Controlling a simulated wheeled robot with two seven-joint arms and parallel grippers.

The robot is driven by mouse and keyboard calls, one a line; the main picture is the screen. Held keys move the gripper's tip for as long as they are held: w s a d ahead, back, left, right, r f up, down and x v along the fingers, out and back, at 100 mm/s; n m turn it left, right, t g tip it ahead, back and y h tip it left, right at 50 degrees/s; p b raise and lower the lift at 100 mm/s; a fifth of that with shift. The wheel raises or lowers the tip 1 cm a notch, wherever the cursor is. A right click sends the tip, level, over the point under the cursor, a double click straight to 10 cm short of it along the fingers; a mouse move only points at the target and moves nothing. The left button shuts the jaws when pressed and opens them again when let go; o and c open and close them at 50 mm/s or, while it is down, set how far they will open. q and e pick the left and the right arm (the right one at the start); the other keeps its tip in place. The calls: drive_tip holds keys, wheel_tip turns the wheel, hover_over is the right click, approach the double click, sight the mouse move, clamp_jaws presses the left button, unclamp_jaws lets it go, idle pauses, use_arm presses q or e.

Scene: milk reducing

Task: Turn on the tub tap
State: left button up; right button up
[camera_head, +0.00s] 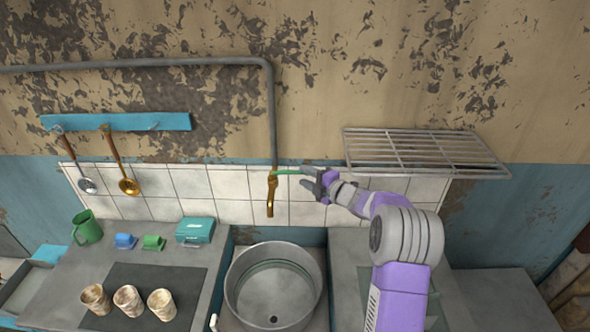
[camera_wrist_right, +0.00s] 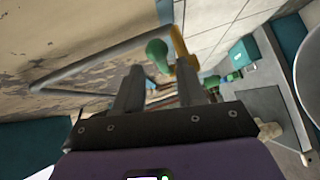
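The brass tap (camera_head: 271,195) hangs at the end of the grey wall pipe, above the round metal tub (camera_head: 232,285). Its green handle (camera_head: 288,172) sticks out to the right. My right gripper (camera_head: 308,182) is just right of the handle, close to its end; I cannot tell if they touch. In the right wrist view my two fingers (camera_wrist_right: 158,80) stand apart with nothing held between them. The green handle (camera_wrist_right: 157,52) shows past the fingertips, roughly in line with the gap, and the brass tap body (camera_wrist_right: 180,45) is beside the right finger. My left gripper is not in view.
A wire rack (camera_head: 425,150) is on the wall right of my gripper. Ladles hang from a blue rail (camera_head: 115,122). Three cups (camera_head: 128,300), a green mug (camera_head: 87,227) and a teal box (camera_head: 195,231) stand on the left counter. The pipe (camera_head: 271,120) runs down to the tap.

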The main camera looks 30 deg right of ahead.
sight(299, 173)
drive_tip(key=shift+x, duration=2.3)
drive_tip(key=shift+f, duration=0.1)
drive_tip(key=shift+c, duration=0.5)
clamp_jaws()
